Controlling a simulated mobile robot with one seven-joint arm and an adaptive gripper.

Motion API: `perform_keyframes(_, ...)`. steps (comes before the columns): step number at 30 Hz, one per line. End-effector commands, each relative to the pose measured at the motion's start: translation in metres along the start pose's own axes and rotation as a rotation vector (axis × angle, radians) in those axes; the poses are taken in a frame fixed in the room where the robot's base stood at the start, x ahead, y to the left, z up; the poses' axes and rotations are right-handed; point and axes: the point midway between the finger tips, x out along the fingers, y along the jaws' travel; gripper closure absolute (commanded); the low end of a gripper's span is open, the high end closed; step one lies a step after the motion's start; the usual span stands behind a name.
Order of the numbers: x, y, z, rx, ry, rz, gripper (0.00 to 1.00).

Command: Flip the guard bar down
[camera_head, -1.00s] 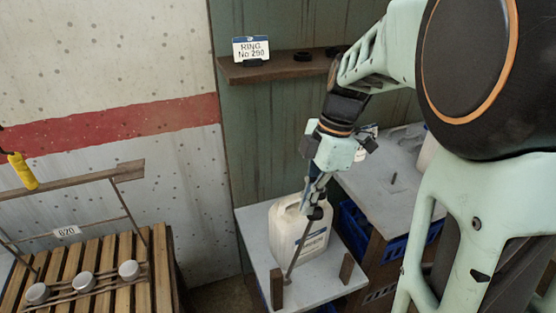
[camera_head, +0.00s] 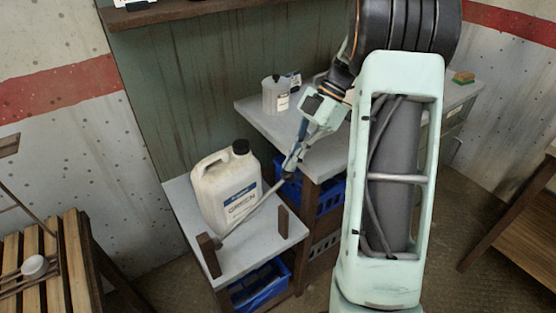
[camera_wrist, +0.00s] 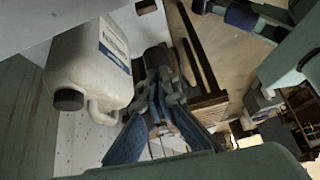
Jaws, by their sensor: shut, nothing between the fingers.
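The guard bar (camera_head: 250,213) is a thin grey rod in front of a white jug (camera_head: 228,190). It slants up to the right from the left wooden post (camera_head: 209,255), and its raised end is above the right wooden post (camera_head: 283,221). My gripper (camera_head: 288,171) is at the bar's raised end, shut with nothing held. I cannot tell whether it touches the bar. In the wrist view my gripper (camera_wrist: 158,85) has its fingers together, close to a dark cylindrical end (camera_wrist: 154,59). The jug (camera_wrist: 88,65) shows at left there.
The posts and jug are on a small grey table (camera_head: 235,258) with a blue crate (camera_head: 258,285) below. A higher grey bench (camera_head: 268,123) behind holds a clear container (camera_head: 275,96). A slatted wooden bench (camera_head: 45,250) is at left. Floor shows at lower right.

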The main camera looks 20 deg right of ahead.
Motion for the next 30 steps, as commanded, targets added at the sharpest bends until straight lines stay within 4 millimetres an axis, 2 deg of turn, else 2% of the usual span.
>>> perform_keyframes(1,0.008,0.001,0.015,0.002,0.001,0.0,1.0)
perform_keyframes(3,0.013,0.001,0.027,0.002,0.0,0.0,1.0)
perform_keyframes(12,0.031,0.003,0.06,0.0,-0.001,0.0,1.0)
perform_keyframes(18,0.036,0.003,0.068,0.0,-0.001,0.0,1.0)
perform_keyframes(30,0.036,0.003,0.069,-0.001,-0.002,-0.001,1.0)
